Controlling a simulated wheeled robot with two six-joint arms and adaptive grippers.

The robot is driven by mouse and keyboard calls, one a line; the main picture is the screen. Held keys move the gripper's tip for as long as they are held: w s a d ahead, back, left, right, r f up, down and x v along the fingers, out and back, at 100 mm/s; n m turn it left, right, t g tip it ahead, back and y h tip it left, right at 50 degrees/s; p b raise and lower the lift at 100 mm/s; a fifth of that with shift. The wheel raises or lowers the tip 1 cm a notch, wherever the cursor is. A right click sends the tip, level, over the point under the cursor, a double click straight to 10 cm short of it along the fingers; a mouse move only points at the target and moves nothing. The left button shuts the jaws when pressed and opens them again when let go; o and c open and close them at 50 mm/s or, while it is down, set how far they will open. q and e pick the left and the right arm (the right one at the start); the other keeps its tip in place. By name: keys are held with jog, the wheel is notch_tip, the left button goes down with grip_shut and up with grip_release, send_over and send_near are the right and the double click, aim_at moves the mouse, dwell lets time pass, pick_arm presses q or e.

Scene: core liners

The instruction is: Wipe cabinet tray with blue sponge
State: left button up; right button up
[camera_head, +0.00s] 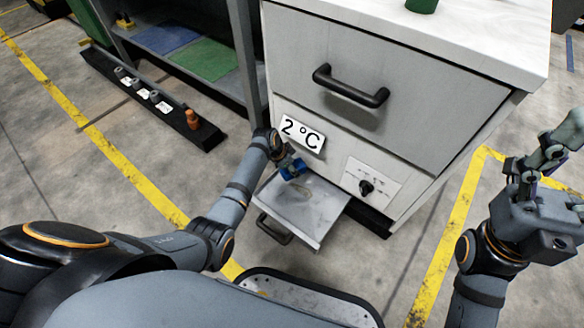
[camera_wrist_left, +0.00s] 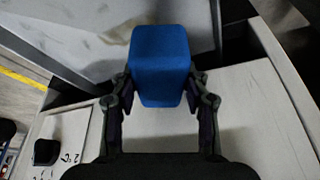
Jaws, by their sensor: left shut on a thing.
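The blue sponge (camera_head: 294,169) is held in my left gripper (camera_head: 284,161), above the back left part of the pulled-out cabinet tray (camera_head: 318,223). In the left wrist view the sponge (camera_wrist_left: 160,62) sits between the two fingers of the left gripper (camera_wrist_left: 160,100), which are shut on it. The tray is a light grey open drawer low on the white cabinet, with a brownish smudge (camera_head: 296,192) on its floor. I cannot tell whether the sponge touches the tray. My right gripper (camera_head: 560,150) is raised at the far right, its fingers apart and empty.
The white cabinet (camera_head: 430,110) has a closed upper drawer with a black handle (camera_head: 350,87), a "2 °C" display (camera_head: 302,134) and a black knob (camera_head: 366,187). A grey shelf (camera_head: 245,85) stands to its left. A black rack (camera_head: 150,100) lies on the floor further left.

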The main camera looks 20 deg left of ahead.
pick_arm(q)
notch_tip(320, 180, down, 4)
jog(key=b, duration=0.4)
jog(key=shift+f, duration=0.25)
jog(key=shift+r, duration=0.1)
jog(key=shift+f+b, duration=0.5)
jog(key=shift+f, duration=0.5)
